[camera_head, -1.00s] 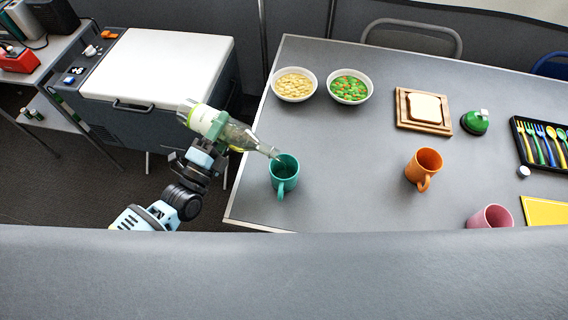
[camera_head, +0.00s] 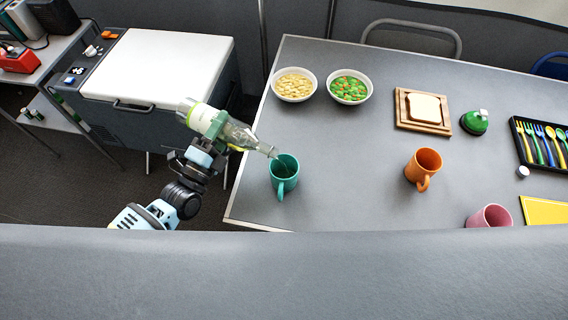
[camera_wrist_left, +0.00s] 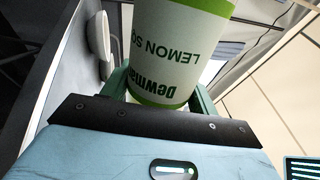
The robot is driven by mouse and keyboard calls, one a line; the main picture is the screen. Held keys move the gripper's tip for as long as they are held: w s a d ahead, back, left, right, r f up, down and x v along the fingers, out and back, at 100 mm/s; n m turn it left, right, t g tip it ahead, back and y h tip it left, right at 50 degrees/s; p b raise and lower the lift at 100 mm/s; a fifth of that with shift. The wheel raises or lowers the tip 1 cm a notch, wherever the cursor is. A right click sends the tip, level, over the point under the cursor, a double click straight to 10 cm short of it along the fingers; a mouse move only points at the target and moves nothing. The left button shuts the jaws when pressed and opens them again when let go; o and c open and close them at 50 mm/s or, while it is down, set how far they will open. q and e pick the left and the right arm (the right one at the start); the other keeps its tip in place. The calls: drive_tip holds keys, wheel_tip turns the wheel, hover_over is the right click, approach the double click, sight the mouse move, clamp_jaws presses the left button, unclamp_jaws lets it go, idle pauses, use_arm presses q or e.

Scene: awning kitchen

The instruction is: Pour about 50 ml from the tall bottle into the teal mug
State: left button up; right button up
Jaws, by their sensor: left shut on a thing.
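The tall bottle (camera_head: 240,134) is clear, with a pale green-and-white label, and lies tilted nearly flat with its neck down to the right. My left gripper (camera_head: 213,133) is shut around its label part. The label also fills the top of the left wrist view (camera_wrist_left: 180,50). The bottle's mouth is at the teal mug (camera_head: 284,180), just above its upper left rim. A thin dark streak runs from the mouth into the mug. The mug stands upright near the table's left edge, handle toward me. How much liquid it holds is unclear. My right gripper is not in view.
On the grey table (camera_head: 335,190) stand an orange mug (camera_head: 424,165), a pink mug (camera_head: 490,217), two bowls of food (camera_head: 294,85), a board with bread (camera_head: 423,108) and a green object (camera_head: 474,123). A cutlery tray (camera_head: 540,146) lies at the right. Table around the teal mug's right is clear.

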sight(225, 137)
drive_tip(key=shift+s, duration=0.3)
use_arm(q)
drive_tip(key=shift+r, duration=0.15)
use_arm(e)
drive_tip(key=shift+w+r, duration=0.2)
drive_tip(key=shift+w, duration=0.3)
use_arm(q)
wheel_tip(225, 137, down, 4)
drive_tip(key=n+y+b, duration=0.1)
drive_tip(key=n+b, duration=0.2)
drive_tip(key=shift+a, duration=0.1)
drive_tip(key=shift+b, duration=0.35)
drive_tip(key=shift+r, duration=0.25)
drive_tip(key=shift+n, duration=0.3)
drive_tip(key=shift+w+f+n+t, duration=0.1)
drive_tip(key=shift+f+n+t, duration=0.2)
drive_tip(key=shift+f, duration=0.15)
drive_tip(key=shift+r+b, duration=0.1)
drive_tip(key=shift+b, duration=0.2)
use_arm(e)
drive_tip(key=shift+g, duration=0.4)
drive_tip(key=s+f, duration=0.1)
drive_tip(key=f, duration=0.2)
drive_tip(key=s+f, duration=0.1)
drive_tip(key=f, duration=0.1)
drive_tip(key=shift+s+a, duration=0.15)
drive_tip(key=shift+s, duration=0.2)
